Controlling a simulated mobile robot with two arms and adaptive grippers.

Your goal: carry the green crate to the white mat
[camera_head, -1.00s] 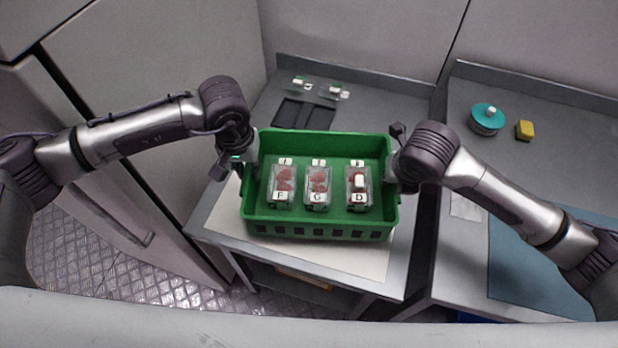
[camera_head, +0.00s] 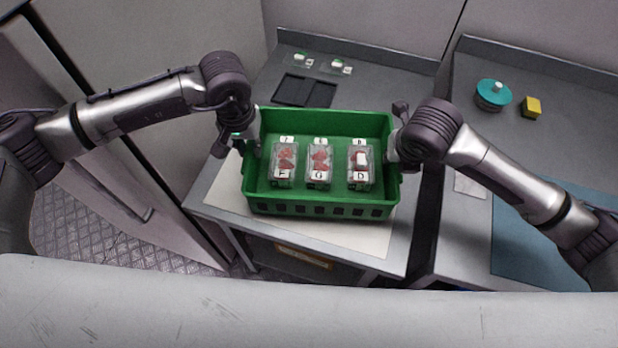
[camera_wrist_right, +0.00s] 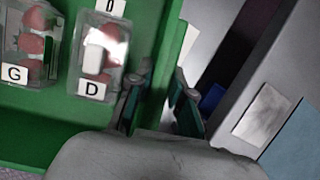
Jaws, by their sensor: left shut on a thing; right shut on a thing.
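The green crate (camera_head: 320,210) is over the white mat (camera_head: 345,236) on the left table in the head view. It looks level; I cannot tell whether its bottom touches the mat. It holds three clear boxes of red berries, labelled F (camera_head: 284,160), G (camera_head: 320,162) and D (camera_head: 361,165). My left gripper (camera_head: 248,147) is shut on the crate's left wall. My right gripper (camera_head: 396,156) is shut on its right wall. In the right wrist view, the right fingers (camera_wrist_right: 158,106) straddle the crate's right wall (camera_wrist_right: 168,60). Most of the mat is hidden under the crate.
Behind the crate lie a dark tray (camera_head: 304,90) and two small clear boxes (camera_head: 341,67). On the right table are a teal round object (camera_head: 492,96), a yellow block (camera_head: 531,107) and a blue mat (camera_head: 530,250). A gap separates the tables.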

